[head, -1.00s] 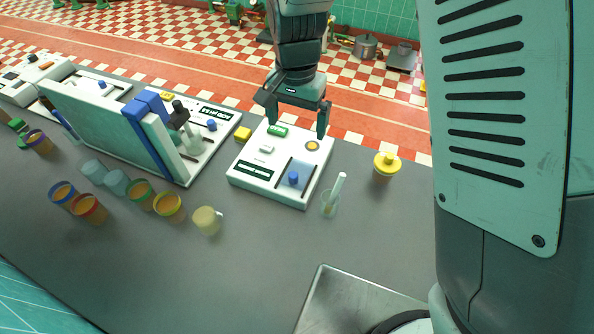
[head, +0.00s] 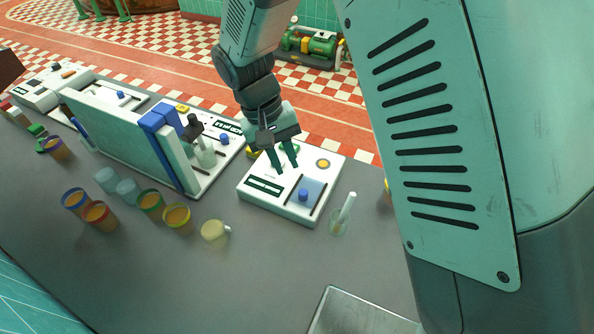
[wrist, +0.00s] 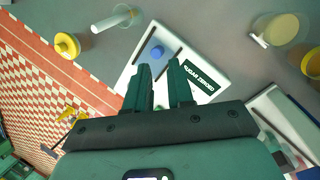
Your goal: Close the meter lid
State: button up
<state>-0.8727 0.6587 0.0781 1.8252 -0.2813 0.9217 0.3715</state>
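The white meter (head: 262,203) sits on the grey bench and also shows in the wrist view (wrist: 206,62). It has a dark label strip, which reads "SUGAR ZEROED" in the wrist view. Near its right side is a blue-grey panel (head: 312,189) between two dark rails, with a blue knob (head: 303,195) on it. I cannot tell whether this panel is the lid. My gripper (head: 286,168) hangs over the meter's rear middle, apart from the knob. In the wrist view its fingers (wrist: 162,72) have a narrow gap with nothing between them, and the knob (wrist: 157,52) lies beyond the tips.
A clear beaker with a white rod (head: 340,222) stands close to the meter's right. A larger device with a raised panel (head: 125,137) stands at left, with several coloured cups (head: 152,203) before it. A yellow-capped jar (wrist: 67,45) stands farther right.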

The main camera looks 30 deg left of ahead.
jog(key=s+a+f+n+t+h, duration=0.1)
jog(key=n, duration=0.2)
jog(key=s+a+f+n+t+h, duration=0.1)
jog(key=s+n, duration=0.1)
jog(key=n, duration=0.2)
jog(key=s+a+f+n+t+h, duration=0.1)
jog(key=s+a+f+n, duration=0.1)
jog(key=n, duration=0.1)
grip_shut()
jog(key=n+t, duration=0.4)
jog(key=n, duration=0.4)
send_near(298, 197)
jog(key=f, duration=0.3)
jog(key=shift+d, duration=0.25)
jog(key=shift+w+d, duration=1.35)
jog(key=shift+d, duration=0.05)
jog(key=shift+w, duration=0.1)
jog(key=w, duration=1)
jog(key=shift+w, duration=0.3)
